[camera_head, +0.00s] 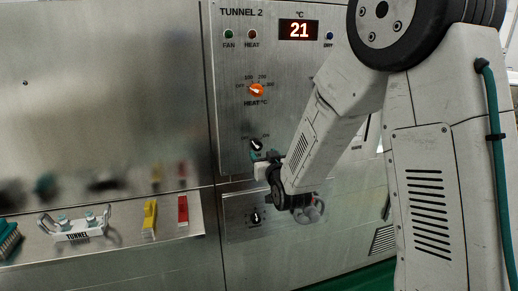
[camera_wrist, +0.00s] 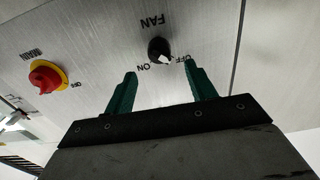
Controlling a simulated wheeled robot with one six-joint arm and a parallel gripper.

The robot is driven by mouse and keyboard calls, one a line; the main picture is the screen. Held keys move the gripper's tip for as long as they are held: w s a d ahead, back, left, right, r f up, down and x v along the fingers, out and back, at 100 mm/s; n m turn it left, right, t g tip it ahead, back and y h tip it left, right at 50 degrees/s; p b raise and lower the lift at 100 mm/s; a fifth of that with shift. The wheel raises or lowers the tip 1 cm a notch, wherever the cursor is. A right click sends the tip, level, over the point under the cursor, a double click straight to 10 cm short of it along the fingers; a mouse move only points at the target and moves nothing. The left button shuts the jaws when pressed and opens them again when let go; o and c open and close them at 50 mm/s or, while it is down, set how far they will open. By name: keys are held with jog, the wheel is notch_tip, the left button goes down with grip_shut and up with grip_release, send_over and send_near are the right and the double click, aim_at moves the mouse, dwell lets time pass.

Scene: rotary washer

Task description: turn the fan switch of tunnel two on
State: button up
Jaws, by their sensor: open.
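The fan switch (camera_wrist: 158,50) is a black round knob with a white pointer, under the upside-down word FAN in the wrist view. ON is printed to its lower left and OFF to its lower right. The pointer slants down and right, seemingly nearer OFF. In the head view the black knob (camera_head: 257,145) sits on the TUNNEL 2 panel (camera_head: 235,100). My gripper (camera_wrist: 162,76) is open, its two green fingers pointing at the panel on either side of the knob's line, with nothing between them. In the head view my gripper (camera_head: 264,157) is just below the knob, partly hiding its surroundings.
A red main switch on a yellow plate (camera_wrist: 45,77) is left of the fan switch in the wrist view. An orange heat knob (camera_head: 257,90) is above, and another black knob (camera_head: 256,217) is below.

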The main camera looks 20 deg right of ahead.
aim_at(259, 147)
jog(key=w, duration=0.6)
jog(key=shift+w, duration=0.1)
jog(key=c, duration=1)
